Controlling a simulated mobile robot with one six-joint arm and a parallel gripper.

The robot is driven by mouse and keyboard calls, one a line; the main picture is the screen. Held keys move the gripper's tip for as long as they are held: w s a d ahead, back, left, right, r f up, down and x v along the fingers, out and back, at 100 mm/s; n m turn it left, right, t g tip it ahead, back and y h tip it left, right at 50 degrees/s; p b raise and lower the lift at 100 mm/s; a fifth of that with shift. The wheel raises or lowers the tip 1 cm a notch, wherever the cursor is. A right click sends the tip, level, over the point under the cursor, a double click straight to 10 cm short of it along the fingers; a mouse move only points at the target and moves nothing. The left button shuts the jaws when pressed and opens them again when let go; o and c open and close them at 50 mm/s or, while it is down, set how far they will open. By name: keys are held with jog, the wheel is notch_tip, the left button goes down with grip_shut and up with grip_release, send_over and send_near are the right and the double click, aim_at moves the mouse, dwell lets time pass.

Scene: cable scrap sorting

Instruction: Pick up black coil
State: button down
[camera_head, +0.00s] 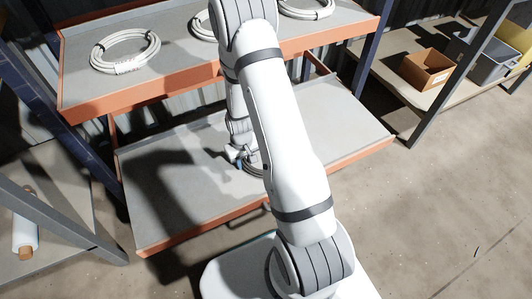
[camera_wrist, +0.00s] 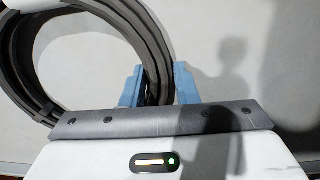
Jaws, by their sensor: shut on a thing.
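The black coil (camera_wrist: 154,42) is a dark, thick ring in the upper left of the wrist view, lying on the grey shelf surface. My gripper (camera_wrist: 160,86) has two blue fingers, one inside the ring and one outside, shut on the coil's right side. In the head view, only a small dark part of the coil (camera_head: 252,170) shows beside my arm. My gripper (camera_head: 240,160) is there at the lower shelf, and my arm hides most of it and of the coil.
The lower shelf (camera_head: 170,190) is otherwise clear and has an orange edge. The upper shelf (camera_head: 180,75) above it carries several white coils (camera_head: 125,66). A brown box (camera_head: 426,69) and a grey bin (camera_head: 490,62) stand on a rack at right. A white roll (camera_head: 25,232) lies at left.

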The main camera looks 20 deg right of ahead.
jog(key=shift+r, duration=0.1)
notch_tip(320, 180, up, 10)
jog(key=p, duration=0.4)
dwell(1.1)
